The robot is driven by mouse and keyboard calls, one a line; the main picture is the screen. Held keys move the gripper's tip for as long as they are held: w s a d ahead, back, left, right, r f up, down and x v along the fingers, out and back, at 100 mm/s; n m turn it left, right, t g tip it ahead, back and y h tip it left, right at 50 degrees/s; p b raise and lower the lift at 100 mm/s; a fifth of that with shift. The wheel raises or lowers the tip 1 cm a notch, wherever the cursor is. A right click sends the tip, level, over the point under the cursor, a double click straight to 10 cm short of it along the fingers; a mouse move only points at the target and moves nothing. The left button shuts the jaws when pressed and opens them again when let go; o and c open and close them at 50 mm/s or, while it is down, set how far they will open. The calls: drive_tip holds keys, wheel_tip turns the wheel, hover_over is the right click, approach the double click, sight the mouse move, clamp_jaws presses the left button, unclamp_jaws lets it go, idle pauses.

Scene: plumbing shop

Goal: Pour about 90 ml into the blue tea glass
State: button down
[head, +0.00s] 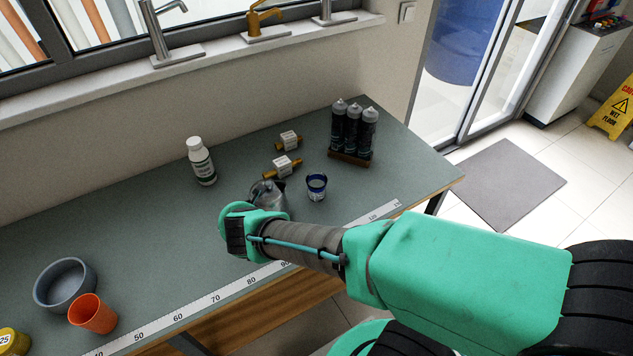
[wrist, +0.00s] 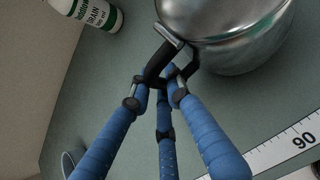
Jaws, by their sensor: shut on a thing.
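The blue tea glass (head: 316,187) stands upright on the bench, just right of a shiny metal kettle (head: 269,194). I cannot make out what is in the glass. My gripper (wrist: 164,82) is shut on the kettle's dark handle (wrist: 160,60). The kettle's round metal body (wrist: 235,35) fills the top of the wrist view. In the head view my gripper and wrist hide part of the kettle. The kettle looks about upright; I cannot tell whether it touches the bench. The glass is not in the wrist view.
A white bottle (head: 201,162) stands behind the kettle. Tagged brass fittings (head: 283,167) and a rack of dark cartridges (head: 352,135) are beyond the glass. A grey bowl (head: 65,284) and an orange cup (head: 92,314) stand at left. A ruler strip (head: 220,294) runs along the front edge.

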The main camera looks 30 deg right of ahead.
idle(0.3)
drive_tip(key=shift+r, duration=0.1)
drive_tip(key=shift+d+r+m+y, duration=0.3)
drive_tip(key=shift+d+r, duration=0.05)
drive_tip(key=shift+r, duration=0.25)
drive_tip(key=shift+d+r+m+y, duration=0.35)
drive_tip(key=shift+d+r+y, duration=0.3)
drive_tip(key=shift+r, duration=0.2)
drive_tip(key=shift+d+r+m+y, duration=0.35)
drive_tip(key=shift+d+r+y, duration=0.25)
drive_tip(key=shift+r, duration=0.2)
drive_tip(key=d+r+y+p, duration=0.1)
drive_tip(key=d+r+p, duration=0.1)
drive_tip(key=p, duration=0.2)
drive_tip(key=d+r+m+y+p, duration=0.1)
drive_tip(key=d+r+p, duration=0.1)
drive_tip(key=r+p, duration=0.1)
drive_tip(key=shift+s+d+r+m+y+p, duration=0.1)
drive_tip(key=shift+d+r+m+y+p, duration=0.15)
drive_tip(key=shift+p, duration=0.65)
drive_tip(key=shift+d, duration=0.2)
drive_tip(key=shift+d+r+m+t+y+p, duration=0.25)
drive_tip(key=shift+d+r+m+y+p, duration=0.1)
drive_tip(key=shift+d+r+y+p, duration=0.3)
drive_tip(key=shift+d+r+m+t+y+p, duration=0.35)
drive_tip(key=shift+r+y+p, duration=0.2)
drive_tip(key=shift+r, duration=0.2)
drive_tip(key=shift+d+r+m+y, duration=0.25)
drive_tip(key=shift+d+r+y, duration=0.15)
drive_tip(key=shift+d+r, duration=0.1)
